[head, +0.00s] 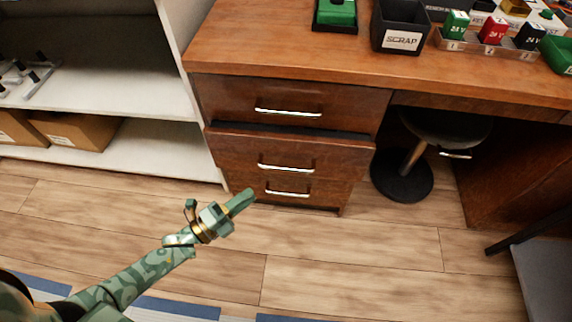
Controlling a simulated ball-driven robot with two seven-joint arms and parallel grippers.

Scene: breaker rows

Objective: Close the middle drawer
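The brown wooden desk has a stack of three drawers on its left side. The middle drawer (230,150) stands a little pulled out, with a dark gap along its top edge below the top drawer (225,97). Its silver handle (286,168) faces me. The bottom drawer (325,195) shows partly beneath it. My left gripper (246,197) is in front of the lower left part of the stack, pointing toward the drawers. Its fingers overlap in this view, so I cannot tell their opening. It holds nothing that I can see. My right gripper is out of view.
A white shelf (150,155) with cardboard boxes (75,131) stands left of the desk. A dark stool (402,178) is under the desk at right. A scrap bin (402,25) and coloured breakers sit on the desktop. The wooden floor (340,255) in front is clear.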

